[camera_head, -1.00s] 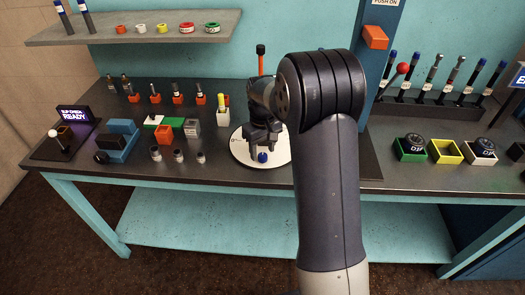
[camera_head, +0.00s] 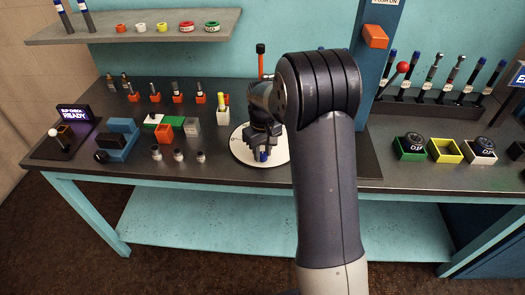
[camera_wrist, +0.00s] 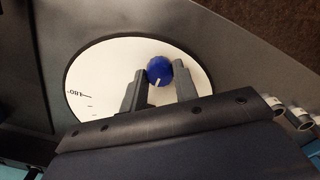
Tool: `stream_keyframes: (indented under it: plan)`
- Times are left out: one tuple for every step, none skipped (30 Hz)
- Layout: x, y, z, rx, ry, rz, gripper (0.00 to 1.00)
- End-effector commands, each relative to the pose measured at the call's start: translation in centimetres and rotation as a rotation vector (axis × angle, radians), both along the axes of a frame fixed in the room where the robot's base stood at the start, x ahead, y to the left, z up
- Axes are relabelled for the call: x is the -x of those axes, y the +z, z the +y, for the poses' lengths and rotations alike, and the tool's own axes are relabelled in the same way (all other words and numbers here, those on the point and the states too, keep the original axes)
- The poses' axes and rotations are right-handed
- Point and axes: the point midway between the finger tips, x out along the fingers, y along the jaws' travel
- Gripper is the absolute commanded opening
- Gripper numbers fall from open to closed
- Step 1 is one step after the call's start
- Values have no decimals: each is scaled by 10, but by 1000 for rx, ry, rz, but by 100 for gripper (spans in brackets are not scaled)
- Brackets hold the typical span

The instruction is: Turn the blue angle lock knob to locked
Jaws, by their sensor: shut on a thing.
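The blue angle lock knob (camera_wrist: 160,69) is round with a short white mark on it. It sits at the edge of a white round dial plate (camera_wrist: 100,72) that bears a printed angle scale. In the wrist view my gripper (camera_wrist: 163,82) has its two grey fingers on either side of the knob, shut on it. In the head view the knob (camera_head: 264,155) is partly hidden between the fingers, low on the near side of the dial (camera_head: 241,153). My arm hides the right part of the dial.
Several small grey cylinders (camera_head: 179,155) stand on the bench left of the dial. A blue post with an orange box (camera_head: 375,37) rises at the right. The bench front edge is near.

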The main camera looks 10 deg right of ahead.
Motion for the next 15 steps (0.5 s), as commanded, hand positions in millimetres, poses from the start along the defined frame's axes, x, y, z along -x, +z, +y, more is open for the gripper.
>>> stream_keyframes:
  plan:
    - [0,0,0,0,0,0,6]
    - [0,0,0,0,0,0,6]
    - [0,0,0,0,-2,0,6]
    - [0,0,0,0,-3,0,6]
    - [0,0,0,0,-6,0,6]
    - [0,0,0,0,-12,0,6]
    - [0,0,0,0,-18,0,6]
    - [0,0,0,0,-24,0,6]
    - [0,0,0,0,-35,0,6]
    - [0,0,0,0,-46,0,6]
    - [0,0,0,0,-59,0,6]
    - [0,0,0,0,-78,0,6]
    - [0,0,0,0,-95,0,6]
    - [0,0,0,0,-112,0,6]
    - [0,0,0,0,-139,0,6]
